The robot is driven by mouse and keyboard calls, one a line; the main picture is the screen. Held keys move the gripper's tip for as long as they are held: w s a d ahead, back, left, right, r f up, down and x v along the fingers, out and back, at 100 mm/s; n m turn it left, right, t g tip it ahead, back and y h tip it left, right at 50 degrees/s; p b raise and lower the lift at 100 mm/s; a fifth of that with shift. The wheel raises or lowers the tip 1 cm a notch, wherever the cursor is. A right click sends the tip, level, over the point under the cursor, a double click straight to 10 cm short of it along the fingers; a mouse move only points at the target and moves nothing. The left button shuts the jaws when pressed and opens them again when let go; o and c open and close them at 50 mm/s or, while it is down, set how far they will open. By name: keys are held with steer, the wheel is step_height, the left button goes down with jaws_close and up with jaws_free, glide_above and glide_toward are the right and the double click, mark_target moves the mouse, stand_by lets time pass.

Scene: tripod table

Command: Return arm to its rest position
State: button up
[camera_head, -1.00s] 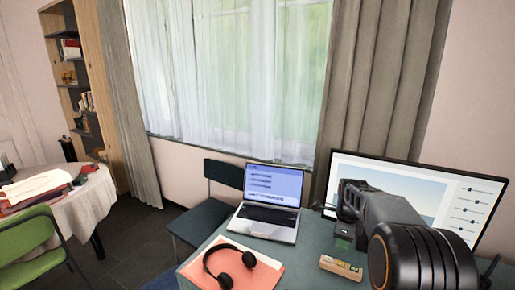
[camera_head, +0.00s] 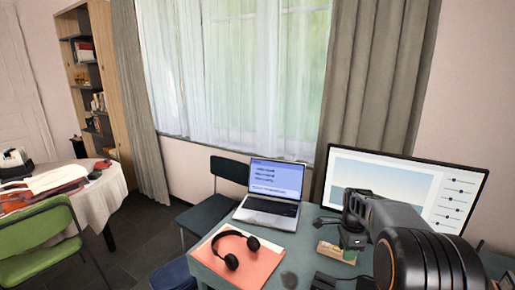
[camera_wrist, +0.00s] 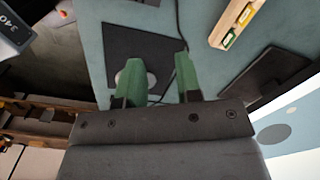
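My gripper (camera_wrist: 158,74) shows in the wrist view with two green fingers apart and nothing seen between them. It points over the blue-green desk (camera_wrist: 203,62). A dark square patch with a pale round shape lies behind the fingers. In the head view my arm is folded at the right, in front of the monitor. The gripper end (camera_head: 352,236) is small and dark there, just above or behind the wooden tray (camera_head: 337,254); its fingers are hard to make out. The tray also shows in the wrist view (camera_wrist: 232,24), beyond the fingers to the upper right.
The monitor (camera_head: 448,190) stands close behind my arm. An open laptop (camera_head: 269,205) and black headphones (camera_head: 232,262) on an orange folder (camera_head: 262,267) lie left of the gripper. A dark chair (camera_head: 213,212), a green chair (camera_head: 38,245) and a cloth-covered table (camera_head: 112,192) stand further left.

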steer(key=s+a+r+n+t+p, duration=0.1)
steer(key=s+a+r+n, duration=0.2)
steer(key=s+n, duration=0.3)
steer(key=s+a+r+n+t+p, duration=0.1)
steer(key=s+a+r+n+p, duration=0.1)
steer(key=s+n, duration=0.4)
steer(key=s+a+r+n+t+p, duration=0.1)
steer(key=s+a+r+n, duration=0.3)
steer(key=s, duration=0.5)
steer(key=a+n, duration=0.2)
steer(key=shift+s+a+n+t+p, duration=0.15)
steer(key=shift+n+t+p, duration=0.15)
steer(key=shift+n, duration=0.1)
